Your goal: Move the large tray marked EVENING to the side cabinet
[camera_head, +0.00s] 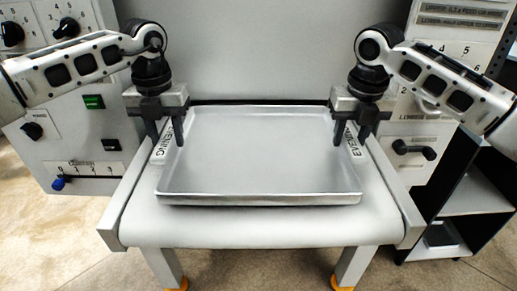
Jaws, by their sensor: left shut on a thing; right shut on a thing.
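The large grey metal tray (260,165) lies on the light table of the machine. White labels reading EVENING show at its left and right sides. My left gripper (167,138) is at the tray's left side, shut on that edge by the left label. My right gripper (350,138) is at the tray's right side, shut on that edge by the right label. The tray is empty and looks level. I cannot tell whether its underside touches the table.
The machine table (250,228) has raised side rails. A control panel (75,140) with knobs and a blue-tipped lever stands at the left. Another panel (415,130) with a dark handle is at the right. A dark open shelf unit (470,200) stands at the far right.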

